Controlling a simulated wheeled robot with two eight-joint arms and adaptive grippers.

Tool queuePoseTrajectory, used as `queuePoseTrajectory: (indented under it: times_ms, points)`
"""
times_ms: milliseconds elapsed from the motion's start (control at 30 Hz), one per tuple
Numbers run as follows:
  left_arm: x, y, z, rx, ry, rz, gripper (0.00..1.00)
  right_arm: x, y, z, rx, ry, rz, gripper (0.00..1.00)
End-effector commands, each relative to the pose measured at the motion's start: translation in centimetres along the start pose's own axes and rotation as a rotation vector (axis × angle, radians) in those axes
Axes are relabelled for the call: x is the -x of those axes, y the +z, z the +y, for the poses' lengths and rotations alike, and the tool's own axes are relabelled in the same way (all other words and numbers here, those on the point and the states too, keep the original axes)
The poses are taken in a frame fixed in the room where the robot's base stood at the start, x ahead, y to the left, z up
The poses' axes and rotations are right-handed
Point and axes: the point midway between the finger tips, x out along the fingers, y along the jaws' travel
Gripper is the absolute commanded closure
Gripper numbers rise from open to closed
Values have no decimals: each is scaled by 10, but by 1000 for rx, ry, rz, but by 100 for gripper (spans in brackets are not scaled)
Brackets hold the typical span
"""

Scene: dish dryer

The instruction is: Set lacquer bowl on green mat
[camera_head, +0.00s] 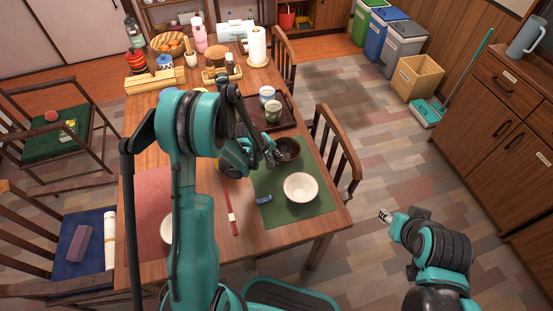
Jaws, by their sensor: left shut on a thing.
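The dark brown lacquer bowl (288,147) is at the back edge of the green mat (307,219), just in front of the dark tray. My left gripper (275,156) reaches in from the left and is shut on the bowl's near left rim. I cannot tell whether the bowl touches the mat or is held just above it. A white bowl (300,188) sits on the mat in front of it. My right gripper (385,216) is off the table at the right, over the floor, and too small to read.
The dark tray (291,116) with cups (273,108) lies behind the mat. A small blue piece (264,199) lies at the mat's left edge, with red chopsticks (231,215) farther left. A chair (338,145) stands close on the right. The mat's front part is bare.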

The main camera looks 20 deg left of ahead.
Motion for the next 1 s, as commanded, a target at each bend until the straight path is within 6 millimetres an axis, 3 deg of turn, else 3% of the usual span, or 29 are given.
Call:
queuePoseTrajectory:
  times_ms: [200,233,300,667,767,1000]
  points:
    - [-3,0,-1,0,0,0,100,-3,2,0,0,0,0,60]
    - [-2,0,-1,0,0,0,87,-2,2,0,0,0,0,60]
    - [-2,0,-1,0,0,0,71,-2,1,0,0,0,0,60]
    - [2,0,1,0,0,0,71,1,-1,0,0,0,0,60]
    - [14,0,2,2,0,1,71,5,-4,0,0,0,0,60]
    - [68,0,2,2,0,1,71,22,-16,0,0,0,0,60]
